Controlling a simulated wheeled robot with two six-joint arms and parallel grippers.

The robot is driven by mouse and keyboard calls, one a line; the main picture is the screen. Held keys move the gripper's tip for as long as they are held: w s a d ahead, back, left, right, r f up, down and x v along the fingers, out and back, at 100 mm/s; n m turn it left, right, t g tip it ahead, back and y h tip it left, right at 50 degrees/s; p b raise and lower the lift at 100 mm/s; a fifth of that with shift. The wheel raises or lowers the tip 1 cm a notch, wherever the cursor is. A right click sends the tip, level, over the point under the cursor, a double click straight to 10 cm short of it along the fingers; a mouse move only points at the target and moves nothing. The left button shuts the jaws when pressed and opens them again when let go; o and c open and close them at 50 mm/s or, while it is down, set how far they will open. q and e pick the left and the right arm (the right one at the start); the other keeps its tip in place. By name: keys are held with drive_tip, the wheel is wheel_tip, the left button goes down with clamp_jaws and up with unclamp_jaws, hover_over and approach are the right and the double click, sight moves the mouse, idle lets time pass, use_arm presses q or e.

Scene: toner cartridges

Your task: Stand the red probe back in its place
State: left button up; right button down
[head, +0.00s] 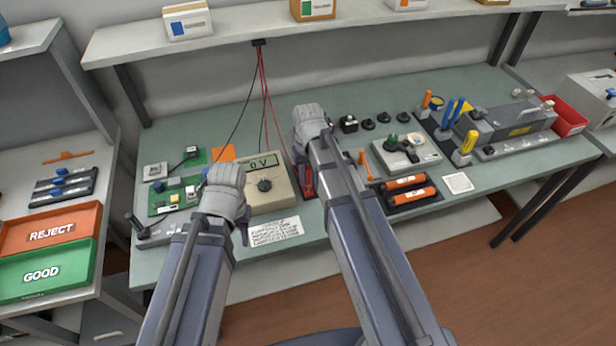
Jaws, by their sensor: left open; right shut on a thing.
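My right gripper (312,125) is above the bench, up and right of the meter. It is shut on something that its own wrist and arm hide. My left gripper (226,188) is open over the meter's left edge, its fingers mostly hidden. Red and black leads (263,95) hang from the shelf behind.
Green circuit boards (175,194) lie left of the meter, and a printed label (273,231) lies in front. REJECT (50,249) and GOOD (45,287) trays are at far left.

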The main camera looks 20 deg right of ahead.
sight(308, 168)
use_arm(q)
drive_tip(key=shift+f+b, duration=0.8)
use_arm(e)
drive_tip(key=shift+f, duration=0.8)
drive_tip(key=c, duration=0.6)
unclamp_jaws()
use_arm(q)
drive_tip(key=shift+r, duration=0.15)
use_arm(e)
drive_tip(key=shift+r, duration=0.1)
wheel_tip(308, 168, up, 8)
drive_tip(key=p, duration=0.8)
use_arm(q)
wheel_tip(308, 168, up, 8)
drive_tip(key=shift+f, duration=0.25)
use_arm(e)
drive_tip(key=shift+f, duration=0.2)
